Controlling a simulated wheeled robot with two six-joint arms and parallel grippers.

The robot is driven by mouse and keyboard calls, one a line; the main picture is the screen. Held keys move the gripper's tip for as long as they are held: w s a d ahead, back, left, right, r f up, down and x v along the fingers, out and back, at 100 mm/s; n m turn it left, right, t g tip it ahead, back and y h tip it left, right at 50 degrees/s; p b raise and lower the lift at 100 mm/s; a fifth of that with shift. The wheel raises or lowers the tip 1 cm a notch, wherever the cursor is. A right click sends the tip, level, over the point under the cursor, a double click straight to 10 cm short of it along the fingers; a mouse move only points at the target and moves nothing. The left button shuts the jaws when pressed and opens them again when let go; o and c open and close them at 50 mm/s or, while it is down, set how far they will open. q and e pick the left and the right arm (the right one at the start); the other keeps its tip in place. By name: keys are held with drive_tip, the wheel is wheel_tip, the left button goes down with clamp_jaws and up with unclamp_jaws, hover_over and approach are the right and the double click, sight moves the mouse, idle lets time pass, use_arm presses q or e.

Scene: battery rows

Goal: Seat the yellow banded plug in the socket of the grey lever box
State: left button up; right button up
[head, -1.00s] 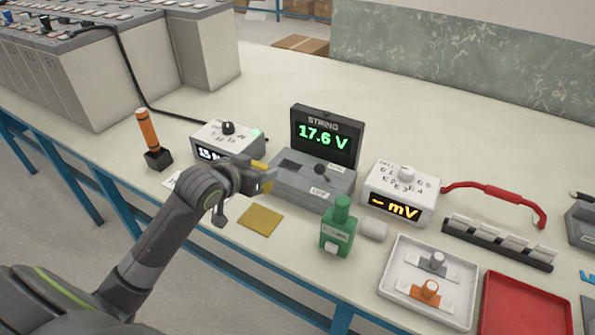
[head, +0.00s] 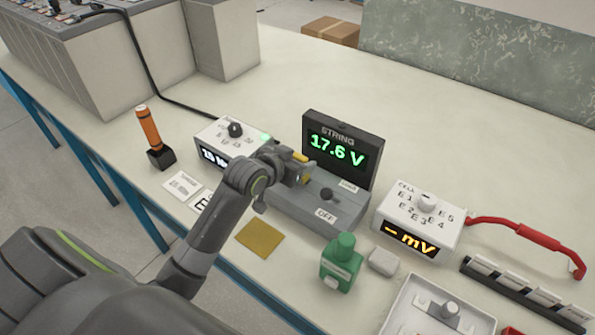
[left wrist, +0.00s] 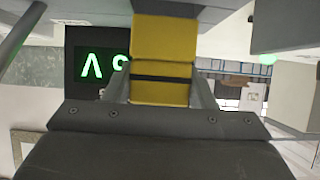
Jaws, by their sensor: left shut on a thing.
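The grey lever box (head: 330,211) stands mid-table, with a dark lever knob (head: 326,194) and an OFF label on top. My left gripper (head: 299,172) is over the left part of the box, shut on the yellow banded plug (head: 301,157). In the left wrist view the plug (left wrist: 162,40) fills the upper middle, a black band across it, between the fingers. The socket is hidden behind my gripper, so I cannot tell whether the plug is above it or touching it. My right gripper is not in view.
A STRING display (head: 341,149) reading 17.6 V rises behind the box. A white dial unit (head: 226,138) is left, a white mV cell unit (head: 418,217) right.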

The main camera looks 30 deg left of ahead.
use_arm(q)
wheel_tip(320, 180, down, 4)
drive_tip(key=shift+w+r, duration=0.1)
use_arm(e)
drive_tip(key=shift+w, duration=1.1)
use_arm(q)
drive_tip(key=o, duration=1)
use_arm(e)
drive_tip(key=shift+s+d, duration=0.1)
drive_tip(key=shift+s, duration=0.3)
